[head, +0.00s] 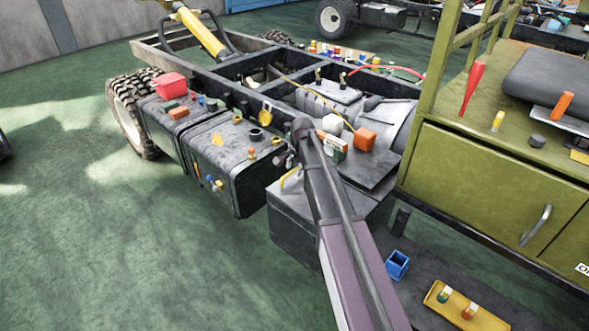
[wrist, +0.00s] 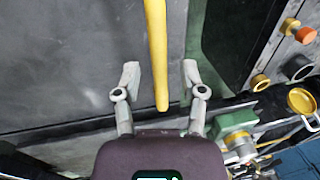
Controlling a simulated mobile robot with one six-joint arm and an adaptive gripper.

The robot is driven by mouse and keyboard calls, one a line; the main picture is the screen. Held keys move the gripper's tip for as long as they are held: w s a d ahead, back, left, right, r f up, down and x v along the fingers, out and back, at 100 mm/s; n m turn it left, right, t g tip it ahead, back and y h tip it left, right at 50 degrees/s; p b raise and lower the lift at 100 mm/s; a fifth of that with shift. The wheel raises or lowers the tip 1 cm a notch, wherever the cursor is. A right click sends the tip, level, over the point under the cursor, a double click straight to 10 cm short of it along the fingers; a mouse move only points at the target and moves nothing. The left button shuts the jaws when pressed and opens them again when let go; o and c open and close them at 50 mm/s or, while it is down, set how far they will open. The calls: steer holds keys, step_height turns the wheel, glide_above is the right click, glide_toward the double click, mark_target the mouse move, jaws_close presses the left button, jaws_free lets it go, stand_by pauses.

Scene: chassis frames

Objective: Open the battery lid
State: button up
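The battery lid (wrist: 80,60) is a flat dark grey panel filling the left and middle of the wrist view. A yellow bar handle (wrist: 156,55) runs down across it. My gripper (wrist: 162,80) is open, with one grey finger on each side of the handle's lower end. Gaps show between the handle and both fingers, and nothing is gripped. How far the fingertips are above the lid I cannot tell. In the head view the yellow handle (head: 290,178) shows at the box's left edge; my arm hides part of the lid and most of the gripper.
A black tank (head: 235,160) with caps and small items stands left of the battery box. A green-and-white box and an orange block (head: 365,139) sit behind my arm. A green cabinet (head: 490,185) stands at right. Open green floor lies at left.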

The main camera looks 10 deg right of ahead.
jaws_close()
steer(key=shift+r, duration=0.1)
